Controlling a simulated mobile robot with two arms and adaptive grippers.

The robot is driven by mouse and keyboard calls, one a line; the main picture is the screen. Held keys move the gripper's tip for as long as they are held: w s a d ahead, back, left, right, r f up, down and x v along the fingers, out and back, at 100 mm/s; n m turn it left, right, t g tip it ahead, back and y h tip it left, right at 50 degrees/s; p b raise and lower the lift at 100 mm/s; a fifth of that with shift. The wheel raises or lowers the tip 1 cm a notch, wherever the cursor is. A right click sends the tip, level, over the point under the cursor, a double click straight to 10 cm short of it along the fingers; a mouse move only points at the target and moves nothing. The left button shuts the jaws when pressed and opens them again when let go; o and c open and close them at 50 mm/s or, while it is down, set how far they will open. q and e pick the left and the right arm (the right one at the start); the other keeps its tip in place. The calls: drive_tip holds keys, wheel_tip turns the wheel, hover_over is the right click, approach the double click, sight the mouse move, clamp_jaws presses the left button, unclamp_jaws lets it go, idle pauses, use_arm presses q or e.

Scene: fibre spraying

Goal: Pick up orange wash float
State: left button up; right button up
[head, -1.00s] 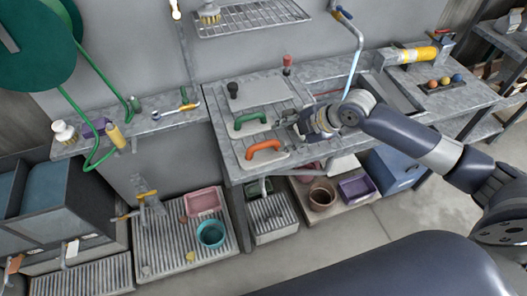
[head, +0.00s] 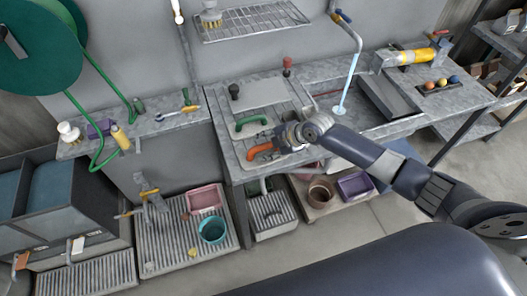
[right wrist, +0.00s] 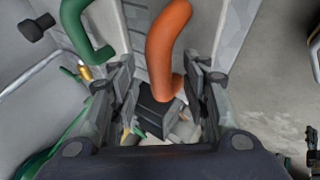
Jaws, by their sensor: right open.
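The orange wash float (head: 259,150) lies on the grey bench in the head view, its arched handle up. In the right wrist view its orange handle (right wrist: 167,35) runs down between my fingers. My right gripper (head: 284,139) is at the right end of the handle and hides part of the float. In the wrist view the right gripper (right wrist: 160,78) is open, with a finger on each side of the handle. I cannot tell whether either finger touches it. My left gripper is not in view.
A green-handled float (head: 250,123) lies just behind; its handle also shows in the wrist view (right wrist: 80,30). A dark-knobbed tool (head: 234,91) and a red-handled one (head: 287,65) stand farther back. A water stream (head: 348,83) falls into the sink at right.

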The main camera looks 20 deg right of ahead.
clamp_jaws()
drive_tip(key=shift+r, duration=0.1)
idle(0.3)
